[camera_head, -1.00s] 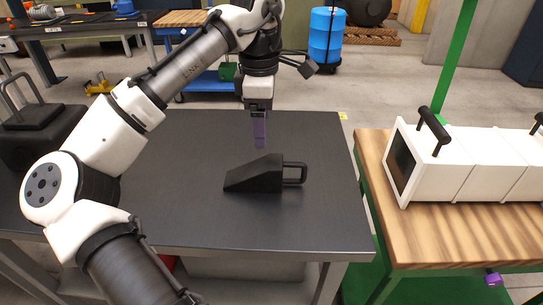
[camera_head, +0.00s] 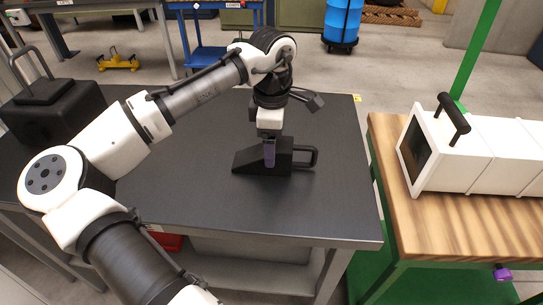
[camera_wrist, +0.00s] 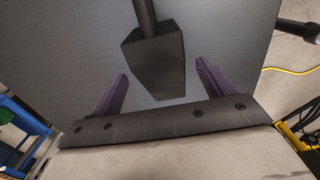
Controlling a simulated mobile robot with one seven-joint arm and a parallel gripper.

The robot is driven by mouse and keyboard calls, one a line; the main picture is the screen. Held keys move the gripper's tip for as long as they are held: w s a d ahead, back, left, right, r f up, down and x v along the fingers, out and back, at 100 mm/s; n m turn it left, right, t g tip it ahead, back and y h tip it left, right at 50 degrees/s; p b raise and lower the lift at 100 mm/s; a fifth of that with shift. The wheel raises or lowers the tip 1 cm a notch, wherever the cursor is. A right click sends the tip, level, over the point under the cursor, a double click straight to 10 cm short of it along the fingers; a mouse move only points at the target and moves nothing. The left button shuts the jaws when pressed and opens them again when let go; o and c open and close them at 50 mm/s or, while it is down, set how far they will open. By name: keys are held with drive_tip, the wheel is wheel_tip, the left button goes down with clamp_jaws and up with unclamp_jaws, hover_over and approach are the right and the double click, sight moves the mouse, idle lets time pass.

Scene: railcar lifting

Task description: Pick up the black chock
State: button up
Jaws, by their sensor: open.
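The black chock (camera_head: 249,163) is a wedge with a loop handle at its right end. It sits on the dark tabletop (camera_head: 190,205) in the head view. My gripper (camera_head: 269,162), with purple fingers, points down over the chock and overlaps its taller part in the picture. In the wrist view my gripper (camera_wrist: 162,75) is open, with one finger on each side of the chock (camera_wrist: 154,62). Gaps show between the fingers and the chock in that view. The chock's handle points to the top of the wrist view. The fingers' far side is hidden in the head view.
A black block with a handle (camera_head: 58,118) stands at the table's left. A wooden-topped bench (camera_head: 440,215) with a white box-shaped unit (camera_head: 462,150) is on the right. A green post (camera_head: 477,55) rises behind it. The table's front middle is clear.

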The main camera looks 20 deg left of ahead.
drive_tip(key=shift+f, duration=1.35)
drive_tip(key=c, duration=1.3)
drive_tip(key=shift+c, duration=0.9)
drive_tip(key=shift+r, duration=0.15)
